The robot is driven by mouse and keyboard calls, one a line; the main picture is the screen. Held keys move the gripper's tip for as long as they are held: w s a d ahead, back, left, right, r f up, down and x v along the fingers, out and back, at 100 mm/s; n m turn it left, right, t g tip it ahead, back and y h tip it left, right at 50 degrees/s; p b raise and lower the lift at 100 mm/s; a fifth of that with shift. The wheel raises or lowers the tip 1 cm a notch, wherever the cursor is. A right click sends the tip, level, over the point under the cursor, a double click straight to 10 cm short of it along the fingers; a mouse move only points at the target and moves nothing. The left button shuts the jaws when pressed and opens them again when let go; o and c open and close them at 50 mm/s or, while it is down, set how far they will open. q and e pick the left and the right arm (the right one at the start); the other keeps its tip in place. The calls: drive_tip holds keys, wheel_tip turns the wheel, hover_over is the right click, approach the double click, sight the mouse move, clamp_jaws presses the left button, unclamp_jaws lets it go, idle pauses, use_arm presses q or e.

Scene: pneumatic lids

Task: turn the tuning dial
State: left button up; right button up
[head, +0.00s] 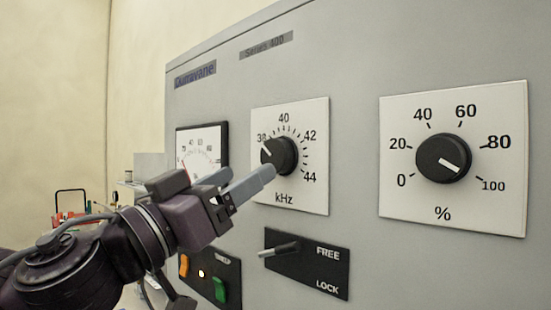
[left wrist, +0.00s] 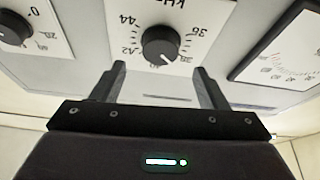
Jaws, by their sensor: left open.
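The tuning dial (head: 279,154) is a round black knob on a white kHz plate (head: 318,185) on the grey cabinet front. Its white pointer mark is turned to the upper left, close to 38. My left gripper (head: 250,172) is open and empty in front of the plate, with one fingertip overlapping the dial's lower edge in the head view. In the left wrist view the dial (left wrist: 164,46) appears upside down, ahead of and between the two spread fingers (left wrist: 158,68). I see no grip on it. My right gripper is in neither view.
A larger % knob (head: 443,158) is to the right. Below the dial is a FREE/LOCK lever (head: 280,249), its handle nearer the FREE level. A needle meter (head: 203,150) and orange and green switches (head: 220,290) are at the left, partly behind my arm.

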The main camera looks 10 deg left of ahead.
sight(271, 157)
use_arm(q)
drive_tip(key=shift+w+d+r+p, duration=0.25)
drive_tip(key=shift+w+r, duration=0.15)
drive_tip(key=shift+w, duration=0.1)
drive_tip(key=shift+w+d+r+p, duration=0.2)
drive_tip(key=shift+w+r, duration=0.2)
drive_tip(key=shift+w, duration=0.1)
drive_tip(key=x, duration=0.2)
drive_tip(key=shift+w+d+p, duration=0.25)
drive_tip(key=shift+d+p, duration=0.05)
drive_tip(key=shift+w+d, duration=0.2)
drive_tip(key=shift+w, duration=0.1)
drive_tip(key=shift+w+r, duration=0.1)
drive_tip(key=shift+w, duration=0.05)
drive_tip(key=c, duration=1)
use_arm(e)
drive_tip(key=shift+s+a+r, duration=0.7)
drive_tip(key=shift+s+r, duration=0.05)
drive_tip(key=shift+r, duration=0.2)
